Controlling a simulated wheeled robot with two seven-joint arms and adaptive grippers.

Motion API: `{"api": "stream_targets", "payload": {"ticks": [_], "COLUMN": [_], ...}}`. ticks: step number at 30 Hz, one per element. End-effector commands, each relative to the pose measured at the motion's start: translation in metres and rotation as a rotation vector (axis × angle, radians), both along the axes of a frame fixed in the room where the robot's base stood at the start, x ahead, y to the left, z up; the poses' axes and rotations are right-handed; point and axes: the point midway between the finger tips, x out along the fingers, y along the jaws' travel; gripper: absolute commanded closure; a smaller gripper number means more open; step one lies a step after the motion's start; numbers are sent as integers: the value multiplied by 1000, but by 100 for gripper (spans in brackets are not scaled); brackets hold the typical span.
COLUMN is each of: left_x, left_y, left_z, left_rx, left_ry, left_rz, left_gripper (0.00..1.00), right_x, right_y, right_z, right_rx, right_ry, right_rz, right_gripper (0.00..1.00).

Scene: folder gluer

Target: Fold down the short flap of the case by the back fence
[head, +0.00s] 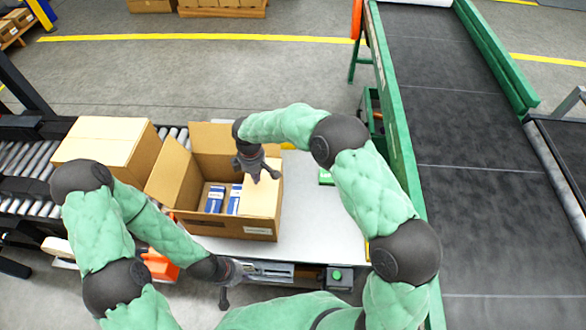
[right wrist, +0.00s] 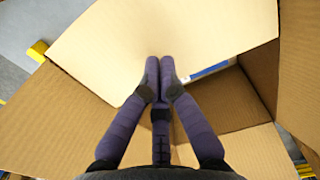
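The open brown case (head: 225,226) stands on the pale table with blue-and-white boxes (head: 215,199) inside. Its left flap (head: 172,176) slants up and outward and its back flap (head: 213,138) stands up. The right-hand short flap (head: 262,196) lies inward over part of the opening. My right gripper (head: 266,179) is over this flap. In the right wrist view its fingers (right wrist: 159,62) are together, tips against or just above a pale flap (right wrist: 180,35); contact is unclear. My left gripper (head: 225,298) is low in front of the case, empty; its finger opening is unclear.
A closed carton (head: 105,142) sits on the roller conveyor (head: 25,165) left of the case. A green-framed dark belt (head: 455,130) runs along the right.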

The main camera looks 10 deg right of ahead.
Motion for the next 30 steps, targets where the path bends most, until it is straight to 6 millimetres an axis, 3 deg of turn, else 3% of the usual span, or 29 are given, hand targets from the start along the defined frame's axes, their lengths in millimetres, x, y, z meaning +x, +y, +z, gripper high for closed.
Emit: {"api": "stream_targets", "payload": {"ticks": [3,14,30], "left_x": [0,0,0], "left_y": [0,0,0], "left_z": [-6,-4,30], "left_rx": [0,0,0], "left_ry": [0,0,0], "left_rz": [0,0,0], "left_gripper": [100,100,100], "right_x": [1,1,2], "right_y": [5,6,6], "right_z": [-9,-6,46], "right_rx": [0,0,1], "right_ry": [1,0,-1], "right_rz": [0,0,0], "right_gripper": [100,100,100]}}
